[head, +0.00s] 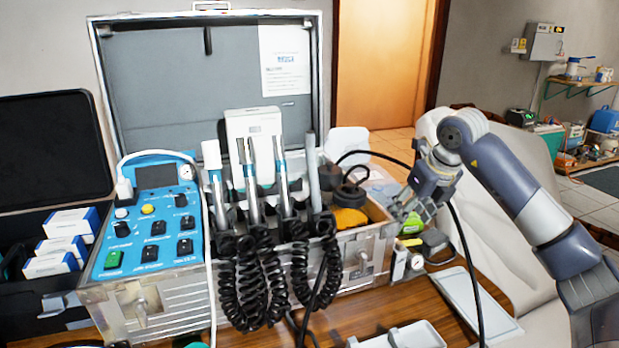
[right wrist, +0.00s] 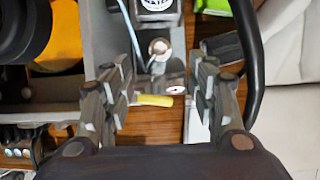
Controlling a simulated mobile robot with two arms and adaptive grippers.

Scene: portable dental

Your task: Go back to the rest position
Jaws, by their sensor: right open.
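My right gripper (head: 408,208) hangs from the arm that comes in from the right, beside the right end of the open metal dental case (head: 378,245). In the right wrist view its two fingers (right wrist: 160,100) are spread apart with nothing held between them. Beyond the fingertips lie a small metal fitting, a yellow-handled item (right wrist: 152,100) and the wooden table (right wrist: 150,126). I cannot tell whether a finger touches the case. My left gripper is not in view.
The case holds a blue control panel (head: 150,262), upright handpieces with coiled black cords (head: 262,280) and a black-and-yellow round item (head: 348,205). A black cable (head: 470,265) runs close to my right gripper. White trays (head: 475,300) lie on the table at right.

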